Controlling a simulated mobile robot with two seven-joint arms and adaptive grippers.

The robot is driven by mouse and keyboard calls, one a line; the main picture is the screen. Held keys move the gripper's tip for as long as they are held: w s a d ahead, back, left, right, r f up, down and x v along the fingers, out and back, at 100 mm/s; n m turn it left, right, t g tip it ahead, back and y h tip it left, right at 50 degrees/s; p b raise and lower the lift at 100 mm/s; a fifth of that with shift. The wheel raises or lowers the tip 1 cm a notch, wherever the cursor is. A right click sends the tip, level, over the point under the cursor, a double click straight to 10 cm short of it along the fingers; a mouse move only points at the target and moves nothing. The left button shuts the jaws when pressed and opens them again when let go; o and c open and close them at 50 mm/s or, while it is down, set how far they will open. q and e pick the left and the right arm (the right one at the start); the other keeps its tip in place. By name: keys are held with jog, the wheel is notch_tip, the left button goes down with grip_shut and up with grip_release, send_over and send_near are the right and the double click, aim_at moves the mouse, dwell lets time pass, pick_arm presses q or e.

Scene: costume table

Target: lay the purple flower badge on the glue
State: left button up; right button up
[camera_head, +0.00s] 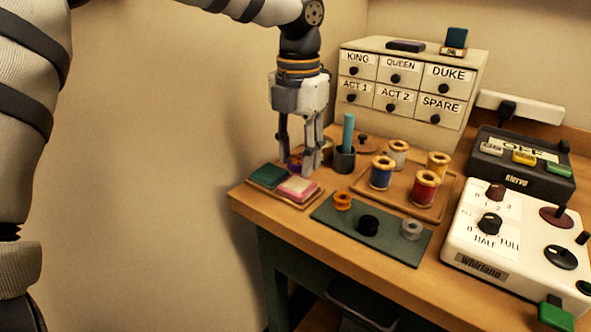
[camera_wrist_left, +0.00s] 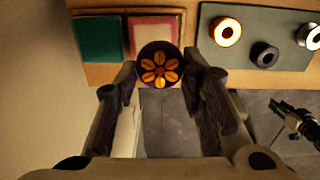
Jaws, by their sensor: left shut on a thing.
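My left gripper (camera_head: 303,168) is shut on the purple flower badge (camera_wrist_left: 159,65), a round dark purple disc with an orange flower. In the head view only a bit of purple (camera_head: 293,160) shows between the fingers. The badge is held by its edges, flower side toward the wrist camera. A dark green pad (camera_head: 268,175) lies beside the pink pad (camera_head: 298,188). Which surface bears glue I cannot tell. A dark jointed part (camera_wrist_left: 298,124), perhaps my right gripper, shows at the right.
A green mat (camera_head: 340,232) with several spools or rings lies in front. A wooden tray (camera_head: 440,205) of thread spools, a dark cup (camera_head: 344,160) with a teal stick and a labelled drawer box (camera_head: 410,85) stand behind. Control boxes (camera_head: 520,240) fill the right. The table's left edge is close.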

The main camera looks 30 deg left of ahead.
aim_at(296, 158)
pick_arm(q)
jog(key=f, duration=0.2)
jog(key=a+f, duration=0.1)
jog(key=shift+w+f, duration=0.35)
jog(key=shift+f, duration=0.05)
jog(key=shift+d+f, duration=0.1)
jog(key=shift+f, duration=0.15)
pick_arm(e)
jog(key=shift+w+r, duration=0.1)
pick_arm(q)
jog(key=shift+f, duration=0.1)
jog(key=o, duration=0.9)
jog(key=shift+f, duration=0.1)
notch_tip(296, 158, up, 12)
jog(key=shift+r, duration=0.2)
pick_arm(e)
jog(key=shift+s+f, duration=0.45)
